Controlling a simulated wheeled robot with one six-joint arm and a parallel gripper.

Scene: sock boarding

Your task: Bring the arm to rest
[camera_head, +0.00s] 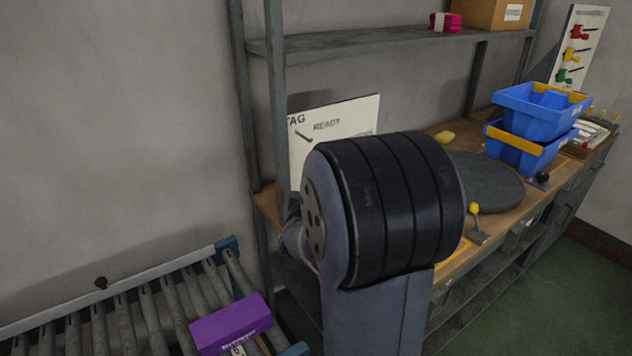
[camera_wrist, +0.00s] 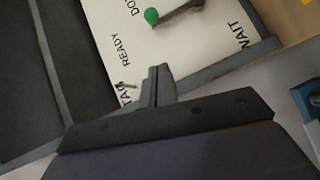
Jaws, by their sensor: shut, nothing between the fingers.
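My gripper (camera_wrist: 158,78) shows in the wrist view with its fingers together and nothing between them. Beyond it in that view is a white board with the words READY and WAIT (camera_wrist: 112,30), seen tilted. In the head view my arm's large dark joint fills the middle and hides my gripper. The same white board (camera_head: 357,112) stands behind that joint at the back of the workbench, partly covered by it.
A wooden workbench (camera_head: 448,262) runs to the right, with a round dark plate (camera_head: 490,184) and stacked blue bins (camera_head: 538,112). A shelf (camera_head: 345,42) hangs above. A roller conveyor (camera_head: 152,318) with a purple box (camera_head: 230,322) is at lower left. Green floor is clear at lower right.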

